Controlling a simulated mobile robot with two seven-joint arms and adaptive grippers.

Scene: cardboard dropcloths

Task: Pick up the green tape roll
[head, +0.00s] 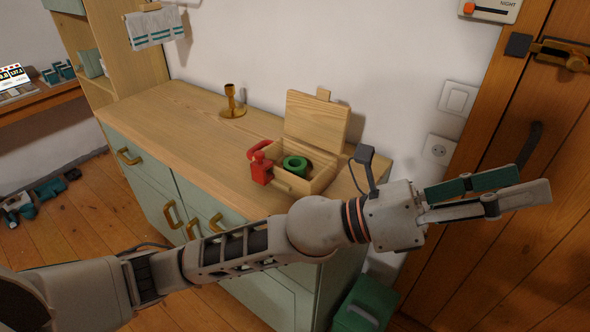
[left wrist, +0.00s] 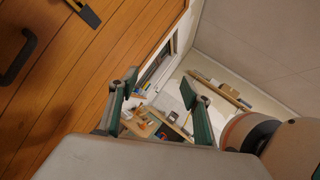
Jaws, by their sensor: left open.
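The green tape roll (head: 295,164) lies inside an open wooden box (head: 318,184) on the cabinet top, in the head view. The box's lid (head: 317,120) stands raised at the back. A dark round thing beside the roll is partly hidden. My left gripper (head: 535,180) is open and empty, right of the box and in front of the wooden door, pointing away from the box. Its two fingers (left wrist: 160,95) also show spread apart in the left wrist view, with nothing between them. My right gripper is not seen.
A red object (head: 262,166) stands against the box's left side. A brass candlestick (head: 231,102) stands farther back on the cabinet top (head: 185,120). Bare countertop lies left of the box. The wooden door (head: 510,130) is close to my left gripper. A green bin (head: 365,305) is on the floor.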

